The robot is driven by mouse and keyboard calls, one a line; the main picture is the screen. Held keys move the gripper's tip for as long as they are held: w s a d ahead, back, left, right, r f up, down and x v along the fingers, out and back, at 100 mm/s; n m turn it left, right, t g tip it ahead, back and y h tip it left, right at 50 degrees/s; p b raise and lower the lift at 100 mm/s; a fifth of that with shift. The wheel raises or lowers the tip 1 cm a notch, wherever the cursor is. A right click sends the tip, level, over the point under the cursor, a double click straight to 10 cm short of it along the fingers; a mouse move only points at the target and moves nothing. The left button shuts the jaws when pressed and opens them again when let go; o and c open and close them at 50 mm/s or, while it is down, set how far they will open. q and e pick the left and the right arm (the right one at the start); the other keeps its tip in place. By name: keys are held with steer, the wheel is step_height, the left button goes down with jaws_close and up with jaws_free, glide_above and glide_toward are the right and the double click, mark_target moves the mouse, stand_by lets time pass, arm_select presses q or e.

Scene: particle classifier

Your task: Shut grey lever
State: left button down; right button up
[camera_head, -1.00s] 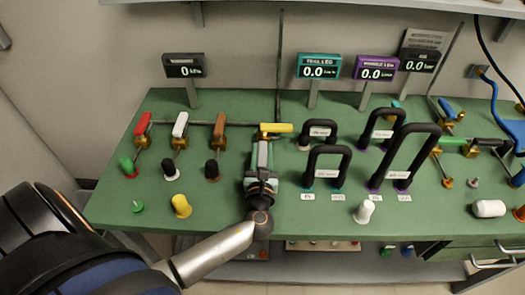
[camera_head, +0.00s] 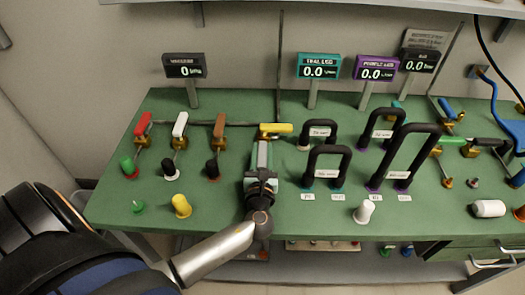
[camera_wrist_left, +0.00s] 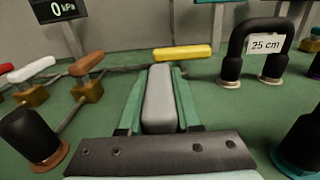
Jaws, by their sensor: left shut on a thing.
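The grey lever (camera_wrist_left: 159,100) lies between the two teal fingers of my left gripper (camera_head: 263,146). The fingers flank it on both sides and are shut on it. In the head view the grey lever (camera_head: 263,154) shows as a short grey bar pointing toward the bench's front. Its pivot and valve body are hidden by the gripper and by the yellow lever (camera_head: 276,128) just beyond the fingertips. The yellow lever runs crosswise and also shows in the wrist view (camera_wrist_left: 182,52). My right gripper is not in view.
To the left stand red (camera_head: 143,125), white (camera_head: 180,124) and brown (camera_head: 219,125) levers on brass valves. To the right are black hose loops (camera_head: 327,152). A yellow stopper (camera_head: 181,206) and a white one (camera_head: 364,211) stand near the front. Displays (camera_head: 184,66) line the back.

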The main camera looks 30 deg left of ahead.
arm_select(q)
steer(key=shift+r+m, duration=0.15)
steer(key=shift+m, duration=0.15)
steer(key=shift+w+d+m+t+h+p, duration=0.25)
steer(key=shift+m+t+h, duration=0.2)
steer(key=shift+h, duration=0.45)
steer(key=c, duration=0.6)
jaws_free()
steer(key=shift+s, duration=0.1)
steer(key=shift+s+d, duration=0.1)
steer(key=v, duration=1.2)
steer(key=shift+s+b, duration=0.15)
steer(key=shift+b, duration=0.2)
